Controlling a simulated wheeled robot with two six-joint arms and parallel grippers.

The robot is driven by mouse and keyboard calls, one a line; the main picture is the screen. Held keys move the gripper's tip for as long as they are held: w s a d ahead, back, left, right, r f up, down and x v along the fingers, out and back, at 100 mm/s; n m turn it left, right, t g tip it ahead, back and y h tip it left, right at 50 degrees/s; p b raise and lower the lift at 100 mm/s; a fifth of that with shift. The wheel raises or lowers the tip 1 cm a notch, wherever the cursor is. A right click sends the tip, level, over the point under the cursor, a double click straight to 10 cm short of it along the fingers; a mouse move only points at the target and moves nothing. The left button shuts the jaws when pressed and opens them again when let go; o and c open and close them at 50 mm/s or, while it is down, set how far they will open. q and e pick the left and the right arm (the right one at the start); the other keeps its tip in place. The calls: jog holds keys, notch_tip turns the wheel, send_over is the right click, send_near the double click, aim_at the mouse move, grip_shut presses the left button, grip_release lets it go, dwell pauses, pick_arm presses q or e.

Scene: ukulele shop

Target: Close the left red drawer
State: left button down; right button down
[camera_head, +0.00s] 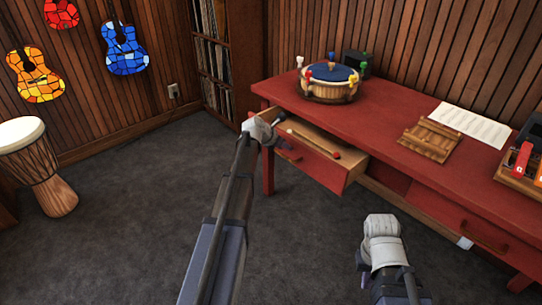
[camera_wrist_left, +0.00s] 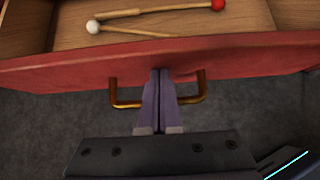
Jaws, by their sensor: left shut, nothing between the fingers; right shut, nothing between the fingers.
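The left red drawer (camera_head: 312,164) is pulled out of the red desk, with its wooden inside showing. Its red front also shows in the left wrist view (camera_wrist_left: 60,72), with a brass-coloured handle (camera_wrist_left: 128,103) on it. Two mallets lie inside, a red-headed one (camera_wrist_left: 218,4) and a white-headed one (camera_wrist_left: 93,27). My left gripper (camera_wrist_left: 160,72) is shut and empty, its fingertips at the drawer front between the two ends of the handle. I cannot tell whether they touch the front. My right gripper (camera_head: 465,242) is shut, low in front of the desk's right part, apart from the left drawer.
The red desk (camera_head: 398,105) carries a round drum-like piece (camera_head: 329,83), a wooden board (camera_head: 430,139), paper sheets (camera_head: 470,124) and a rack at right. A right drawer (camera_head: 455,213) is shut. A djembe (camera_head: 40,165) stands at left. The dark carpet before the desk is clear.

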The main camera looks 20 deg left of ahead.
pick_arm(q)
jog(key=w+d, duration=0.2)
jog(key=w, duration=0.3)
jog(key=w+d, duration=0.2)
jog(key=w, duration=0.3)
jog(key=w+d, duration=0.2)
jog(key=w, duration=0.3)
jog(key=shift+d, duration=0.1)
jog(key=shift+w, duration=0.1)
jog(key=shift+w+r, duration=0.1)
